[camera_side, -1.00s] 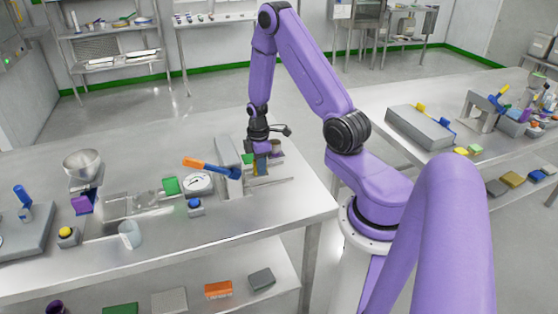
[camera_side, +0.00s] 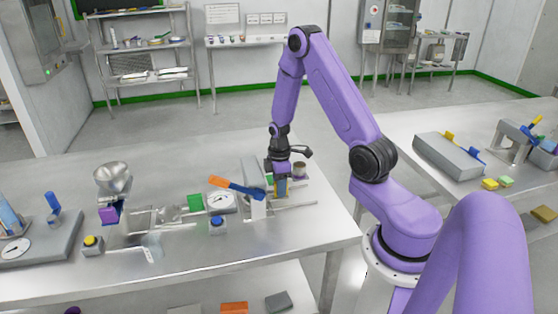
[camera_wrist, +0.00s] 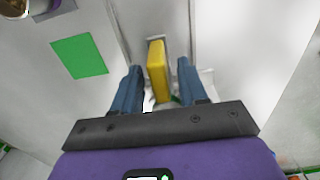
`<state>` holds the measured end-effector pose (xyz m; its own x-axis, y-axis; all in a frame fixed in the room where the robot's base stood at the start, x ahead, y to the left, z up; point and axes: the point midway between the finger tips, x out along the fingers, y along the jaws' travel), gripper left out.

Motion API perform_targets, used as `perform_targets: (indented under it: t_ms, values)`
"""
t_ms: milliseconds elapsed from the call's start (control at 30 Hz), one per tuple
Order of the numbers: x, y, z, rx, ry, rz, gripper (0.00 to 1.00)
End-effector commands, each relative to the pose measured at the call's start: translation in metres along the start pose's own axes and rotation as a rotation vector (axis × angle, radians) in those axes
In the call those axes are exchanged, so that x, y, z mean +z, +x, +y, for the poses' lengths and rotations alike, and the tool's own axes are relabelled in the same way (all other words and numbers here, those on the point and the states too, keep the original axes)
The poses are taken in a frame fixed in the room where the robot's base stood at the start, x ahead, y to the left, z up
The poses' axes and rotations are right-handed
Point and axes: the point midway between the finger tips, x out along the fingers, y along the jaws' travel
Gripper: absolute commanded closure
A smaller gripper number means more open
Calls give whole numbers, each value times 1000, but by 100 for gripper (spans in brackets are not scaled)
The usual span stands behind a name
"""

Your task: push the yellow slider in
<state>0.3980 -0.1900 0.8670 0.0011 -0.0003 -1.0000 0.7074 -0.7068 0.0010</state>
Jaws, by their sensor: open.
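The yellow slider (camera_wrist: 156,72) stands upright between my open fingers in the wrist view, with a narrow gap to each side of it. My gripper (camera_wrist: 160,80) points down at it with two blue fingers and holds nothing. In the side view my gripper (camera_side: 281,184) is low over the bench, just right of an upright grey block (camera_side: 250,172). Only a small yellow strip of the slider (camera_side: 283,188) shows there, partly hidden by the fingers. I cannot tell whether a finger touches it.
A small cup (camera_side: 299,170) stands close right. The bench's front right is clear.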

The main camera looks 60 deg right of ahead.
Motion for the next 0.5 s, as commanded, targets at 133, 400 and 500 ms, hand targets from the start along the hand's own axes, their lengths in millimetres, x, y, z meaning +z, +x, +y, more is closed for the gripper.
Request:
perform_targets:
  t_ms: [133,400,500]
  values:
    - [0,-22,0,5,0,2,57]
    - [-1,-68,1,6,-1,3,57]
    - [-1,-86,1,7,-2,3,57]
